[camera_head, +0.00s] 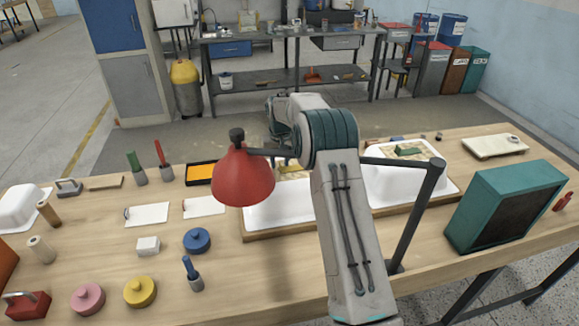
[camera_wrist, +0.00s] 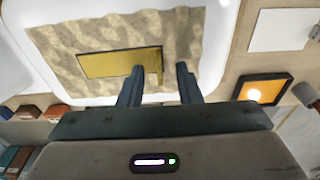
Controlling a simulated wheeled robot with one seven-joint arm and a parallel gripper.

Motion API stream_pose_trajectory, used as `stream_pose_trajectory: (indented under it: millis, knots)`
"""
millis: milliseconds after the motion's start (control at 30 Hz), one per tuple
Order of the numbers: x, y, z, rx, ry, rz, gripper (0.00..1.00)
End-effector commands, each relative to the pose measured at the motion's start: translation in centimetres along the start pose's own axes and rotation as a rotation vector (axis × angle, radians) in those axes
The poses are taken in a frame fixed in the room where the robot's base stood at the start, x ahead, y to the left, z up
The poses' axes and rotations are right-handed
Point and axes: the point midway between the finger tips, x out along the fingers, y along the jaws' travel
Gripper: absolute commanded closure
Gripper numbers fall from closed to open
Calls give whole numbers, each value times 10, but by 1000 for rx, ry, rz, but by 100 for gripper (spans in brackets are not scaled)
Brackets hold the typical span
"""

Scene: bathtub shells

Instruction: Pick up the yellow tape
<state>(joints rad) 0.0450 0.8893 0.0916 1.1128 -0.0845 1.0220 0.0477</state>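A flat, oblong yellow piece (camera_wrist: 105,65) lies on a rough tan sheet in a white tub shell; it is the likely yellow tape. Its right end bends into a short narrow strip. My gripper (camera_wrist: 160,69) is open, with its two dark fingers on either side of that strip in the wrist view. I cannot tell the height gap. In the head view a bit of yellow (camera_head: 290,168) shows in the left shell, between the red lamp and my arm. My gripper is hidden there. A round yellow knobbed disc (camera_head: 140,292) lies at the front left of the table.
The red lamp (camera_head: 243,178) stands over the left shell, near my arm. A second white shell (camera_head: 395,188) lies right of it, and a teal box (camera_head: 508,205) stands farther right. Pink (camera_head: 88,298) and blue (camera_head: 197,240) discs lie on the left.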

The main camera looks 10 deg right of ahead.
Motion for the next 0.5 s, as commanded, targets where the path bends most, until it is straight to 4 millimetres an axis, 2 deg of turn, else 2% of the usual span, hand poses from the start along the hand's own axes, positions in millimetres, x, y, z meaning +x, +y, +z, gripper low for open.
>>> stream_pose_trajectory:
  millis: [100, 133, 233, 500]
  knots:
    - [0, 0, 0, 0, 0, 0, 69]
    - [0, 0, 0, 0, 0, 0, 72]
    - [0, 0, 0, 0, 0, 0, 100]
    - [0, 0, 0, 0, 0, 0, 100]
